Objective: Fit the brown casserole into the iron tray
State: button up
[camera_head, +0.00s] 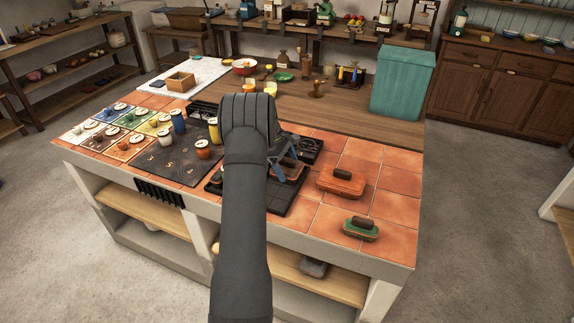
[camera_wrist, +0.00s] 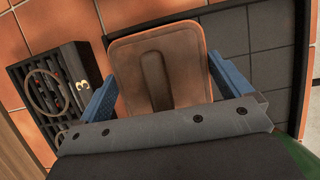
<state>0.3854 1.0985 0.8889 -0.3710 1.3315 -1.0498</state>
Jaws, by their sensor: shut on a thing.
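The brown casserole (camera_head: 290,172), with a lid and a dark bar handle, is partly hidden behind my arm in the head view. It fills the middle of the wrist view (camera_wrist: 130,70). My gripper (camera_head: 283,160) is shut on it, with one blue finger on each side (camera_wrist: 165,88). The iron tray (camera_head: 283,198) is dark, flat and rimmed, and lies on the tiled counter. Its grid-lined floor shows right of the casserole in the wrist view (camera_wrist: 262,32). The casserole is over the tray's far part; I cannot tell whether it touches the tray floor.
An orange casserole (camera_head: 345,186) and a green casserole (camera_head: 360,232) stand on the tiles to the right. A black box marked 3 (camera_wrist: 72,68) is left of the casserole in the wrist view. Jars (camera_head: 178,122) stand left of my arm. Tiles at the far right are clear.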

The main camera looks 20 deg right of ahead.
jog(key=o, duration=0.9)
jog(key=shift+f, duration=0.1)
jog(key=v, duration=1.2)
jog(key=shift+r, duration=0.2)
jog(key=shift+f, duration=0.1)
